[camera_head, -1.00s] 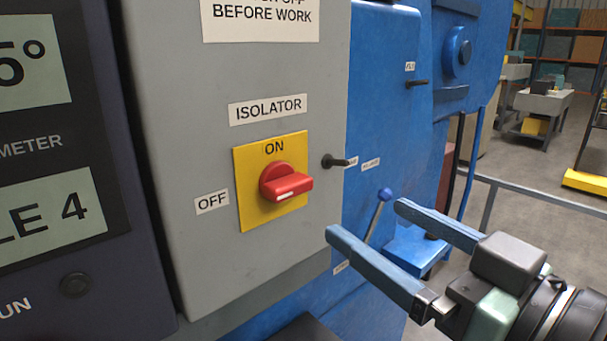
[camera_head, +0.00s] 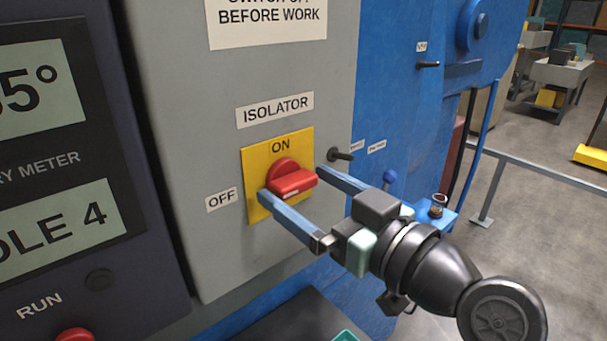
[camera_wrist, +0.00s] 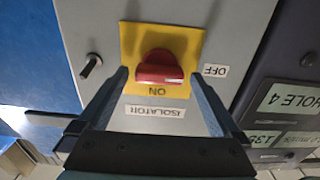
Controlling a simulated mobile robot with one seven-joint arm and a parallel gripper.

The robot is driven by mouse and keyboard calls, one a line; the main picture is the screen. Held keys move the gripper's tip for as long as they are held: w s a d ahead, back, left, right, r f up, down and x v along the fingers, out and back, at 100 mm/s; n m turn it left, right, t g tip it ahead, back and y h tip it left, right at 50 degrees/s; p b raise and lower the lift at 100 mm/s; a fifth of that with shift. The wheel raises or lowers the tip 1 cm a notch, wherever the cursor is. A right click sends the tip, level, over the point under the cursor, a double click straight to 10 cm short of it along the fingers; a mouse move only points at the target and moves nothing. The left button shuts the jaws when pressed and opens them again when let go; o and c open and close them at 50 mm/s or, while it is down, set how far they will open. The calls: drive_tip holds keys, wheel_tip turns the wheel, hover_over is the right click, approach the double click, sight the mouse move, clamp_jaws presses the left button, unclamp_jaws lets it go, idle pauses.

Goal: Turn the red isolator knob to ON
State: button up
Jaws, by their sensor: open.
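The red isolator knob (camera_head: 292,180) sits on a yellow plate (camera_head: 258,160) on the grey panel. ON is printed above it; the OFF label (camera_head: 221,200) is to its left. Its bar lies roughly horizontal. In the wrist view the knob (camera_wrist: 158,66) appears inverted, with its white mark at the end towards OFF. My gripper (camera_head: 293,183) is open, with one blue finger at each side of the knob. In the wrist view the fingertips (camera_wrist: 160,75) lie either side of the bar with gaps; I cannot tell whether they touch it in depth.
A small black lever (camera_head: 340,155) sticks out just right of the plate, near my right finger. A dark panel with displays (camera_head: 62,217) stands at the left. Blue machinery (camera_head: 390,110) and a grey rail (camera_head: 530,173) are to the right.

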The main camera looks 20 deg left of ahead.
drive_tip(key=shift+w+a, duration=0.2)
drive_tip(key=shift+a, duration=0.05)
drive_tip(key=c, duration=1.3)
